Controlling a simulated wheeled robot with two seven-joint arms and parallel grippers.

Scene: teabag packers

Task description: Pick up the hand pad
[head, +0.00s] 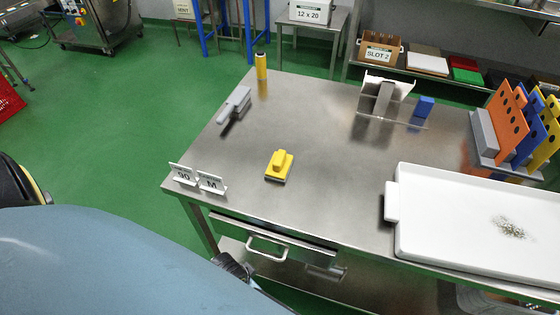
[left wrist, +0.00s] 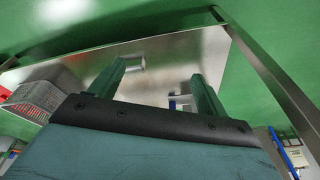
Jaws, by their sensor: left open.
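The hand pad, a yellow block with a raised grip on a dark base (head: 279,166), lies on the steel table (head: 330,180), left of its middle. In the left wrist view my left gripper (left wrist: 160,80) shows two green fingers spread apart with nothing between them. A shiny metal surface lies beyond the fingers, and I cannot make out the pad in that view. In the head view my left arm fills the lower left, in front of the table's near edge, and its fingers are not clear. My right gripper does not show.
Two sign cards (head: 197,178) stand at the table's near left corner. A white tray (head: 394,200) fills the right side. A grey tool (head: 236,104), a yellow cylinder (head: 261,66) and a metal stand (head: 385,97) are farther back. A drawer handle (head: 267,248) sticks out below the front edge.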

